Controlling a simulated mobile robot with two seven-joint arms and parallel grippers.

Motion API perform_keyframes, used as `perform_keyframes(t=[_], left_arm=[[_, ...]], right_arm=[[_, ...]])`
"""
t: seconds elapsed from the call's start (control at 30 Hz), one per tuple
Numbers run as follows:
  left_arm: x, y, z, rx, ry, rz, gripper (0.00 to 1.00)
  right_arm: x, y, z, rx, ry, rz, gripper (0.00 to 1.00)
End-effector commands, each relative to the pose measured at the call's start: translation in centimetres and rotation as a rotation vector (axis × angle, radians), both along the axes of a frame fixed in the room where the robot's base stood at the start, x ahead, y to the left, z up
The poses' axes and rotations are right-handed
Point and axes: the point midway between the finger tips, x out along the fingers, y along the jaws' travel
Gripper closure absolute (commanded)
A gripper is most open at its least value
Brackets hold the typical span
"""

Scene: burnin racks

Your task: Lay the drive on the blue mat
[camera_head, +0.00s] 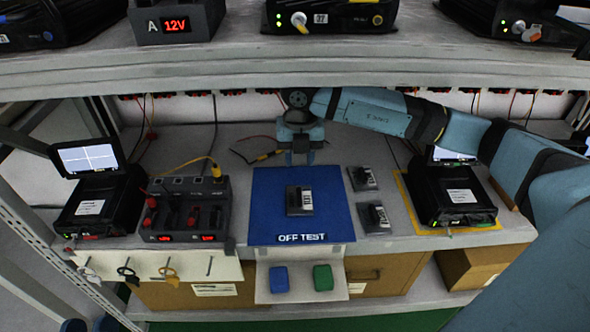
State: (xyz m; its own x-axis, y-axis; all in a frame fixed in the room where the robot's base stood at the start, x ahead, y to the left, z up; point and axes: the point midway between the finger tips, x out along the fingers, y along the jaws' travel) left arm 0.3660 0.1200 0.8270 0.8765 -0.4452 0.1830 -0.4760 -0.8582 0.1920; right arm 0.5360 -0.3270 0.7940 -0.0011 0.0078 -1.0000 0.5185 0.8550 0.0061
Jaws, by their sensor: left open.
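A dark drive (299,200) with a white label lies on the blue mat (268,222), near its middle, above the OFF TEST label. My right gripper (300,160) is above the mat's back edge, behind the drive and apart from it. Its fingers look spread, with nothing seen between them. Its arm reaches in from the right. My left gripper is not in view. Two similar drives, one further back (362,179) and one nearer (376,217), lie on the bench right of the mat.
A dark powered dock (185,207) stands left of the mat. Testers with open screens stand at far left (100,207) and right (450,196). An upper shelf (250,70) overhangs. Blue (279,280) and green (323,278) blocks sit on a front ledge.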

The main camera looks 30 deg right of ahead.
Motion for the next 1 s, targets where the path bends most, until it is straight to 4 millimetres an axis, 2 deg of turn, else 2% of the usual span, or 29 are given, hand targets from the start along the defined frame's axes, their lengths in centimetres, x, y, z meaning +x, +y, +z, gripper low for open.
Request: perform_keyframes(t=[0.07,0.13,0.17,0.27,0.3,0.37,0.4,0.5,0.6,0.67,0.73,0.83,0.9,1.0], left_arm=[[0.0,0.0,0.0,0.001,0.001,0.002,0.57],[0.0,0.0,0.0,0.001,0.001,0.002,0.57],[0.0,0.0,0.0,0.001,0.001,0.002,0.57],[0.0,0.0,-0.1,0.001,0.001,0.002,0.57],[0.0,0.0,0.0,0.001,0.001,0.002,0.57],[0.0,0.0,0.0,0.001,0.001,0.002,0.57],[0.0,0.0,0.0,0.002,0.002,0.002,0.57],[0.0,0.0,0.0,0.002,0.002,0.002,0.57],[0.0,0.0,0.0,0.002,0.002,0.002,0.57],[0.0,0.0,0.0,0.002,0.002,0.002,0.57],[0.0,0.0,0.0,0.002,0.002,0.002,0.57],[0.0,0.0,0.0,0.001,0.001,0.001,0.57],[0.0,0.0,0.0,0.001,0.001,0.001,0.57],[0.0,0.0,0.0,0.001,0.001,0.001,0.57]], right_arm=[[-0.7,1.5,-0.5,0.054,0.019,0.039,0.62],[-2.1,4.6,-1.6,0.172,0.049,0.11,0.62],[-3.1,6.3,-2.2,0.243,0.066,0.15,0.62],[-7.7,14.0,-3.1,0.594,0.131,0.293,0.62],[-9.9,17.3,-2.7,0.772,0.15,0.337,0.62],[-13.0,21.4,-1.1,1.04,0.168,0.367,0.62],[-14.6,23.5,0.4,1.214,0.171,0.36,0.62],[-17.4,26.8,4.7,1.622,0.155,0.251,0.62],[-18.0,27.5,8.6,1.963,0.109,0.015,0.62],[-17.6,27.0,10.1,2.119,0.077,-0.184,0.62],[-16.8,25.7,10.7,2.241,0.044,-0.456,0.62],[-15.8,23.6,9.6,2.299,0.024,-0.864,0.62],[-15.6,22.4,8.0,2.272,0.033,-1.114,0.62],[-16.0,21.3,5.7,2.193,0.067,-1.376,0.62]])
